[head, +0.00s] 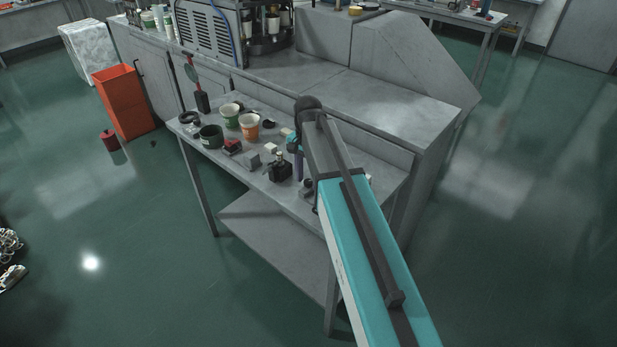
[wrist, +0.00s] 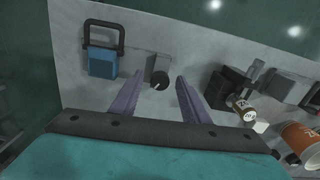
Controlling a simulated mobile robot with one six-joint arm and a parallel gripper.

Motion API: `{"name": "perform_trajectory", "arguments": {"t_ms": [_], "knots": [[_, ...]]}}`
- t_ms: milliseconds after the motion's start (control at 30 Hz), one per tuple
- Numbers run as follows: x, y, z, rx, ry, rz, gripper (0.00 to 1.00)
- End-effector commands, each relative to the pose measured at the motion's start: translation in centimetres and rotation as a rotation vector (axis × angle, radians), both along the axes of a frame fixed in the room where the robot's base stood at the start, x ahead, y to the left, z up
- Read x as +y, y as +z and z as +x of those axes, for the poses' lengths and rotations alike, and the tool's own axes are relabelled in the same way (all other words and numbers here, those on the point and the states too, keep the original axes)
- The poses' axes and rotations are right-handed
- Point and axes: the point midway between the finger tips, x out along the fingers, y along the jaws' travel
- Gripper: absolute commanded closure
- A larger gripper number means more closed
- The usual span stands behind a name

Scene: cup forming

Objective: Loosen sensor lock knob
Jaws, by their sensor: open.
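A round black knob (wrist: 158,72) with a pale pointer line sits on a small grey block on the table in the wrist view. My gripper (wrist: 159,84) is open, its two purple fingers apart. The fingertips lie to the left and right of the knob in the picture; I cannot tell how far above it they are. In the head view my gripper (head: 298,167) points down over the front part of the table. A dark round piece that may be the knob (head: 307,186) shows below it, partly beside my arm.
A blue padlock-like block (wrist: 102,63) with a black shackle lies left of the knob. The grey machine stands behind the table.

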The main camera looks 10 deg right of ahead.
Motion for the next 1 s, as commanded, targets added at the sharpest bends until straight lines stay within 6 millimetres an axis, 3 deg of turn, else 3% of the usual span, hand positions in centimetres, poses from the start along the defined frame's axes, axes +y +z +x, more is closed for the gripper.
{"name": "perform_trajectory", "arguments": {"t_ms": [67,300,667,1000], "knots": [[-0.02,0.01,0.01,0.0,0.0,0.0,0.62],[-0.06,0.03,-0.01,0.0,-0.001,0.0,0.99],[-0.12,0.05,0.0,0.001,0.038,-0.001,0.99],[-0.17,0.09,0.01,0.0,0.217,0.0,0.99]]}}
